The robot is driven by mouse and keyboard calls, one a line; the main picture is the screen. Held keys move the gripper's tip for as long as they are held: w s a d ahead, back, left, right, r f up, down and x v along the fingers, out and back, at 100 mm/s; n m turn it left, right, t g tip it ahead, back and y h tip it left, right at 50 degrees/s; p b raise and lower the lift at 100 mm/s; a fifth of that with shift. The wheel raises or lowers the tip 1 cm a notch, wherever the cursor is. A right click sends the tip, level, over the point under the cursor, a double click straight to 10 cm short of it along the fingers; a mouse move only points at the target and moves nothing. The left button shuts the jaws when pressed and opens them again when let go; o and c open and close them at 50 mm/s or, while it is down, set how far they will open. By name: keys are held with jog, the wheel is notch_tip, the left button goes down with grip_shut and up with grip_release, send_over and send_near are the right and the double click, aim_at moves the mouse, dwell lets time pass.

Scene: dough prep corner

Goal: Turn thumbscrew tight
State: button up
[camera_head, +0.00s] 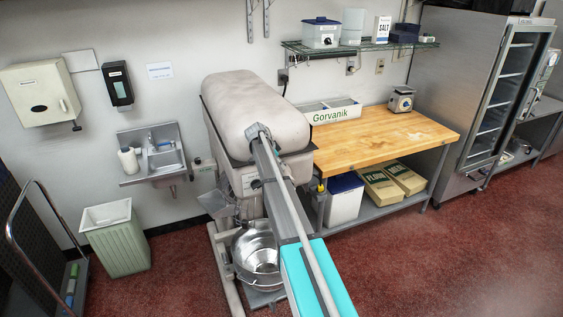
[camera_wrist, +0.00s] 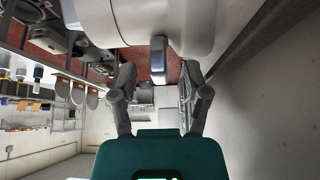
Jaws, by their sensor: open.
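A large pale mixer (camera_head: 245,110) stands against the wall in the head view, with a steel bowl (camera_head: 256,258) low in its frame. A pale rounded body (camera_wrist: 135,22) fills the top of that view. A small grey part (camera_wrist: 158,62) sticks out from it between the fingertips; I cannot tell for certain whether it is the thumbscrew or whether a finger touches it.
A wooden worktable (camera_head: 405,140) stands to the right of the mixer, holding a long white tray (camera_head: 331,113) marked Gorvanik and a scale (camera_head: 401,99). A hand sink (camera_head: 153,158) and a green bin (camera_head: 117,238) stand to the left. The red floor in front is clear.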

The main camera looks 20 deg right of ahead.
jog(key=shift+p+v, duration=1.75)
jog(key=shift+v, duration=0.6)
jog(key=s+a+f+n+y+b, duration=0.2)
jog(key=s+a+f+n+b, duration=0.4)
jog(key=s, duration=0.7)
jog(key=s+a+f+n+y+b, duration=0.2)
jog(key=s+a+f+n+b, duration=0.4)
jog(key=s+f, duration=0.5)
jog(key=s+a+f+n+y+b, duration=0.2)
jog(key=s+a+f+n+b, duration=0.4)
jog(key=s, duration=0.9)
jog(key=a+f+b, duration=0.3)
jog(key=b, duration=0.2)
jog(key=shift+s+b, duration=0.3)
jog(key=shift+s, duration=0.1)
jog(key=shift+f, duration=0.15)
